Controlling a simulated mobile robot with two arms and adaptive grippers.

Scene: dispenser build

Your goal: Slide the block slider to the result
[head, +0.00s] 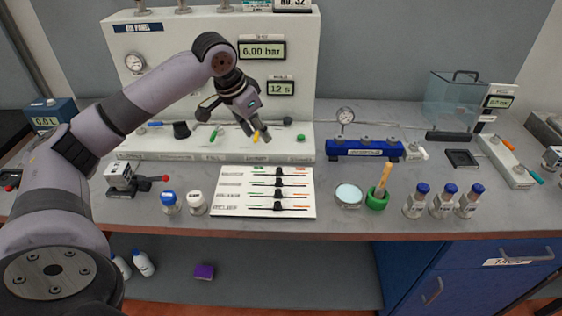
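A white slider board (224,199) lies flat on the bench, near its front edge. It has several rows, each with a dark track, a small label on the left and green and orange marks near the ends. A dark slider knob (278,193) sits around the middle of a row; the label words are too small to read. My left gripper (256,137) is behind and above the board, at the white panel's base, pointing down. Its fingers look apart, with a small yellow lever (256,135) showing between or behind them; contact is unclear. My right gripper is out of view.
A blue-capped jar (169,203) and a white-capped jar (197,203) stand just left of the board. A round glass dish (348,194) and a green mortar (377,199) stand to its right. The white panel (190,60) with readouts rises behind.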

